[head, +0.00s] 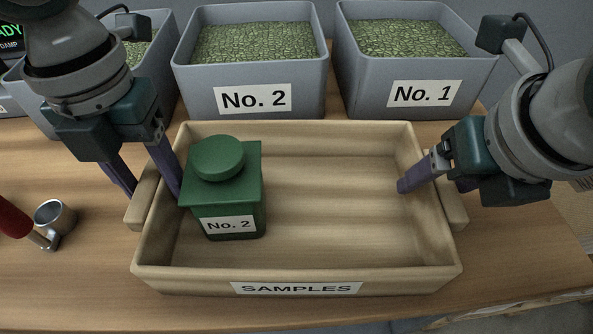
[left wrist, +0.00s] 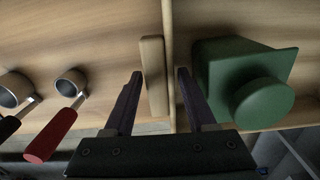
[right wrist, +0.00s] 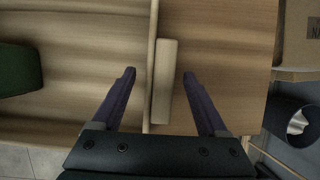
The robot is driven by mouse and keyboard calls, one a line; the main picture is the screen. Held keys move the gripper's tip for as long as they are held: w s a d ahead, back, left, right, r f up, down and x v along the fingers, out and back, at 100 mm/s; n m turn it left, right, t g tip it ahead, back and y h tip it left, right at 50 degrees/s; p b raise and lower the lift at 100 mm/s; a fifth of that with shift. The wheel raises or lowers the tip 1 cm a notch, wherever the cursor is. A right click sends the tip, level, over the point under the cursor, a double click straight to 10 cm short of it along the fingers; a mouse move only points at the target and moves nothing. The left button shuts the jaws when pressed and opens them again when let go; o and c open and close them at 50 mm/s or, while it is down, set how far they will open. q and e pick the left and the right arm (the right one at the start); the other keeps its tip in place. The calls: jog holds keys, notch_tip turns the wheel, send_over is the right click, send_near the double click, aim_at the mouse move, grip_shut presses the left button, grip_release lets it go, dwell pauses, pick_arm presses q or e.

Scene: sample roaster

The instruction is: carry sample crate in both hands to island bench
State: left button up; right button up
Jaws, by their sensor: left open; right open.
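The wooden sample crate (head: 330,280) with a "SAMPLES" label sits on the wooden counter. A green canister (head: 228,190) labelled "No. 2" stands upright inside it at the left. My left gripper (head: 150,190) is open, its fingers on either side of the crate's left wall and handle block (left wrist: 153,75). My right gripper (head: 430,185) is open at the right wall, one finger inside the crate. In the right wrist view its fingers lie either side of the right handle block (right wrist: 164,82). I cannot tell whether any finger touches the crate.
Grey bins of green beans labelled No. 2 (head: 252,98) and No. 1 (head: 424,94) stand close behind the crate. A metal scoop (head: 54,217) with a red handle lies left of it; another cup (left wrist: 14,90) is beside it. The counter's front edge is near the crate.

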pick_arm(q)
jog(key=shift+f, duration=0.2)
pick_arm(e)
jog(key=shift+w+f, duration=0.1)
jog(key=shift+f, duration=0.05)
pick_arm(q)
jog(key=c, duration=0.9)
pick_arm(e)
jog(key=c, duration=0.9)
grip_shut()
pick_arm(q)
jog(key=shift+r, duration=0.1)
